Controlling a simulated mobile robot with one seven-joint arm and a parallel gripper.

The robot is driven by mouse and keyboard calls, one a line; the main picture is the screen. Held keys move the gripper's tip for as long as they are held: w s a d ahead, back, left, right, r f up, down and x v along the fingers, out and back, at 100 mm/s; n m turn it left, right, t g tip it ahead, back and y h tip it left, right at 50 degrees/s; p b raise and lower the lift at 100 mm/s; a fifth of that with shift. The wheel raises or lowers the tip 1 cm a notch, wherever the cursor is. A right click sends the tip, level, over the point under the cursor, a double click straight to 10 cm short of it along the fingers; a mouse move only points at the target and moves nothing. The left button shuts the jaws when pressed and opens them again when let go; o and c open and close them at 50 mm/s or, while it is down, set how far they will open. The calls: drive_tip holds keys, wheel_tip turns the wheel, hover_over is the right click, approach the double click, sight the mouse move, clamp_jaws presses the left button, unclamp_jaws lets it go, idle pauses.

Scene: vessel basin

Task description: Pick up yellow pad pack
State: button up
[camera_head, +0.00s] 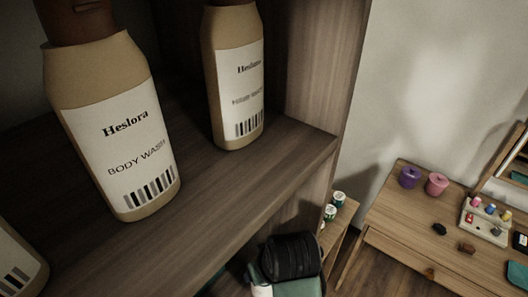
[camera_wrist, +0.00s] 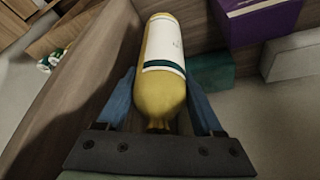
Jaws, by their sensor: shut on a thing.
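The yellow pad pack (camera_wrist: 160,95) shows in the wrist view as a rounded yellow package with a white label and dark green bands. My gripper (camera_wrist: 161,76) has one blue finger on each side of it and is shut on it. The pack points away from the wrist between the fingers. Its far end reaches near the top of the picture. I cannot make out the pack or the gripper's fingers in the head view.
In the wrist view, a purple box (camera_wrist: 258,22), a green box (camera_wrist: 210,72) and a pale box (camera_wrist: 291,56) lie to the right; a wooden panel (camera_wrist: 75,85) is close on the left. In the head view, body wash bottles (camera_head: 118,135) stand on a shelf (camera_head: 225,200). A desk (camera_head: 415,235) is right.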

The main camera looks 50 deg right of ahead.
drive_tip(key=s+a+p, duration=0.2)
drive_tip(key=s+a, duration=1)
drive_tip(key=a, duration=0.3)
drive_tip(key=shift+a, duration=0.15)
drive_tip(key=shift+f, duration=0.1)
idle(0.8)
